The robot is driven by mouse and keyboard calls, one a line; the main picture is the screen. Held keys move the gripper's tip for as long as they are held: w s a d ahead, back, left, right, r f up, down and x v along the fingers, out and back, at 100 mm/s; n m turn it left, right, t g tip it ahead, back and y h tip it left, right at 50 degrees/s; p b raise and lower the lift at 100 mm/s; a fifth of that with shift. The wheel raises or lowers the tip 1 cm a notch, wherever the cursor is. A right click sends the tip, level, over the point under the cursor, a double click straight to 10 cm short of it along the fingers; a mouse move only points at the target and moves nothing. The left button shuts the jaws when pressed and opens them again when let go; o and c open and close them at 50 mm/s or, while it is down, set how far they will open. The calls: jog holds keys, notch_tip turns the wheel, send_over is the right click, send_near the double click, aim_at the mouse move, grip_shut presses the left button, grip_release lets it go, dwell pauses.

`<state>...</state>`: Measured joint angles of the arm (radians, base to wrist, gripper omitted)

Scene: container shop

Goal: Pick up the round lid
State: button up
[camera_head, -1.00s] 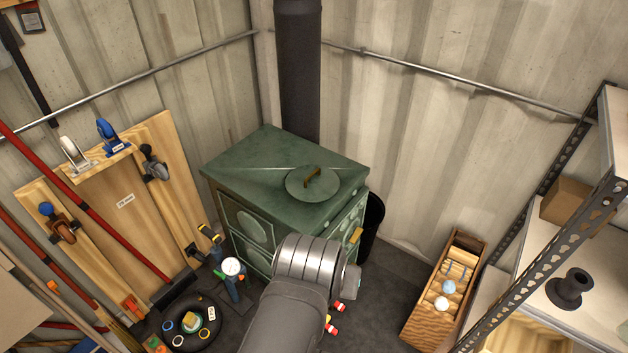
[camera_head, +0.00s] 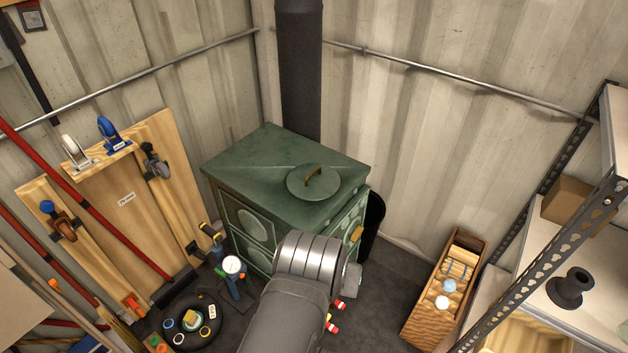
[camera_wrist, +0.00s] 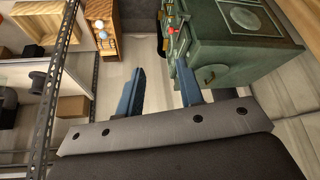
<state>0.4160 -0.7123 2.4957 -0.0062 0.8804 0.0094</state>
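The round lid (camera_head: 313,182) is a flat green disc with a brown arched handle (camera_head: 313,176). It lies on top of the green stove (camera_head: 270,153) near its front right corner in the head view. My gripper (camera_wrist: 162,93) shows in the wrist view as two blue fingers set wide apart, with nothing between them.
A black stovepipe (camera_head: 299,75) rises behind the stove. A metal shelf rack (camera_head: 551,245) and a wooden crate (camera_head: 425,318) are to the right. Wooden boards with clamps (camera_head: 120,220) lean on the left wall. A pressure gauge (camera_head: 232,265) stands near the stove's left front.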

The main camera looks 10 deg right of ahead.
jog(key=w+d+r+m+g, duration=0.1)
jog(key=w+d+r+m, duration=0.15)
jog(key=w, duration=0.25)
jog(key=w+d+r+m+g+h, duration=0.1)
jog(key=w+d+r+m, duration=0.1)
jog(key=w+d, duration=0.3)
jog(key=w+d+r+m+g, duration=0.2)
jog(key=w+d+m, duration=0.1)
jog(key=w, duration=0.3)
jog(key=w+a+f+n, duration=0.1)
jog(key=w+a+f, duration=0.1)
jog(key=w+a, duration=0.45)
jog(key=w+a+f+n+t+h, duration=0.1)
jog(key=w+a+f, duration=0.15)
jog(key=w, duration=0.75)
jog(key=w+a+f+n, duration=0.1)
jog(key=w+a+n, duration=0.1)
jog(key=w+a, duration=0.45)
send_near(312, 169)
jog(key=s+d+f, duration=0.2)
jog(key=f, duration=0.1)
jog(key=s+d+f, duration=0.1)
jog(key=f, duration=0.1)
jog(key=shift+s, duration=0.3)
jog(key=shift+a, duration=0.1)
grip_shut()
jog(key=shift+r, duration=0.1)
